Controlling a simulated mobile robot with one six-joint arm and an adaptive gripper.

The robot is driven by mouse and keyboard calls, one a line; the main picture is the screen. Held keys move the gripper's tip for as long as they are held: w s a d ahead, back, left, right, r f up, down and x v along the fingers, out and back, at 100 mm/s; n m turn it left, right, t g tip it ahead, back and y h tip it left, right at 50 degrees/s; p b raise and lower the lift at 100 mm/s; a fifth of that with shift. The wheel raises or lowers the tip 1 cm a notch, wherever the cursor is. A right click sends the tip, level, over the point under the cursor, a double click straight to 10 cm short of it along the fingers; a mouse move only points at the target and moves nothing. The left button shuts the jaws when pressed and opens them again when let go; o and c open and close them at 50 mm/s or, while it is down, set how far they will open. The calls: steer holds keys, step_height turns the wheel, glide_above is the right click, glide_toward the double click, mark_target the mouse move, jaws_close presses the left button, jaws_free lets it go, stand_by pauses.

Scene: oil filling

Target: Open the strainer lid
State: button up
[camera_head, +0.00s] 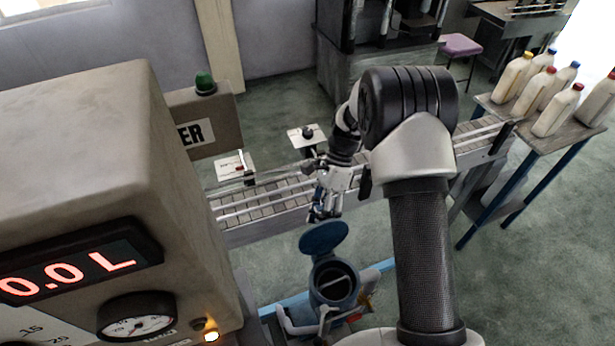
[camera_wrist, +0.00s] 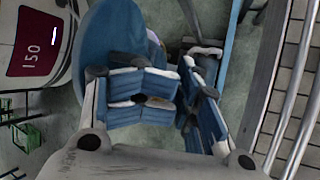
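The strainer (camera_head: 345,290) is a blue cylindrical vessel at the bottom centre of the head view, and its round mouth shows. Its round blue lid (camera_head: 323,238) stands raised and tilted at the far side of the mouth. The lid also shows in the wrist view as a large blue disc (camera_wrist: 108,32), partly behind one finger. My gripper (camera_head: 325,212) is just above the lid's upper edge in the head view. Its blue-padded fingers (camera_wrist: 180,105) are apart with nothing seen between them. Whether a finger touches the lid cannot be told.
A conveyor (camera_head: 270,200) runs behind the strainer. A large filler cabinet (camera_head: 90,160) with a red 0.0 L display (camera_head: 75,272) and a gauge (camera_head: 137,316) stands at left. Several bottles (camera_head: 557,110) stand on a side table at right. Open floor lies at lower right.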

steer(key=w+a+r+p, duration=0.2)
steer(key=w+r, duration=0.2)
steer(key=w, duration=0.5)
steer(key=shift+a+r+p, duration=0.3)
steer(key=shift+a+p, duration=0.05)
steer(key=shift+a, duration=0.05)
stand_by(0.4)
steer(key=shift+c, duration=0.5)
